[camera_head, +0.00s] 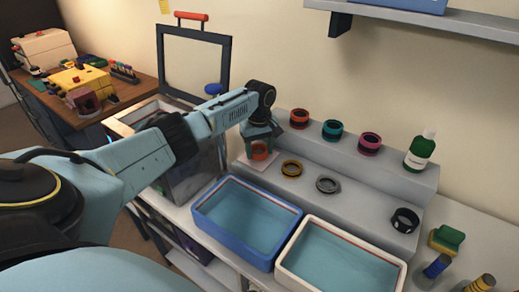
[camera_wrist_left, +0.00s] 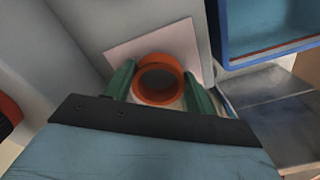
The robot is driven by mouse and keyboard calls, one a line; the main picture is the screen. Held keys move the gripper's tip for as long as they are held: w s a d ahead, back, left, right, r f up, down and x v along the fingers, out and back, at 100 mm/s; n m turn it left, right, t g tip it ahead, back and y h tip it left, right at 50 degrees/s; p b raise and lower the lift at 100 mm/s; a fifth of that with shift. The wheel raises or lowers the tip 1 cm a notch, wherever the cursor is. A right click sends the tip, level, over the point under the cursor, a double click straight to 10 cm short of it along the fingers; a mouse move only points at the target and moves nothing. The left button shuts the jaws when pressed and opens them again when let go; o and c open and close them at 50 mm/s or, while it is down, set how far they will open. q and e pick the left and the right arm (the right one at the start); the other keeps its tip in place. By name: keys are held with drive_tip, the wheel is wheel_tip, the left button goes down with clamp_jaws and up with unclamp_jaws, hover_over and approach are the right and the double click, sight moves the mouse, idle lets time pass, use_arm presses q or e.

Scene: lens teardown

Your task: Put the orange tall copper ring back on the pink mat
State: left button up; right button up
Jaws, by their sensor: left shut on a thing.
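The orange tall copper ring (camera_head: 260,151) is between the fingers of my left gripper (camera_head: 259,152), over the pink mat (camera_head: 263,166) on the lower step. In the left wrist view the ring (camera_wrist_left: 158,80) stands with its opening towards the camera. The green fingers of the left gripper (camera_wrist_left: 160,88) are shut on its two sides. The pale pink mat (camera_wrist_left: 122,52) lies behind the ring there. I cannot tell whether the ring touches the mat. My right gripper is not in view.
A gold ring (camera_head: 292,168), a grey ring (camera_head: 328,185) and a black ring (camera_head: 405,220) sit along the lower step. Red, teal and magenta rings and a green bottle (camera_head: 421,149) stand on the upper step. A blue tray (camera_head: 247,261) and a white tray (camera_head: 338,225) stand in front.

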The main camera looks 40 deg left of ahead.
use_arm(q)
drive_tip(key=shift+f, duration=0.1)
drive_tip(key=o, duration=1)
drive_tip(key=shift+f, duration=0.1)
drive_tip(key=shift+o, duration=0.2)
wheel_tip(320, 180, up, 12)
drive_tip(key=p, duration=0.1)
drive_tip(key=shift+r, duration=0.25)
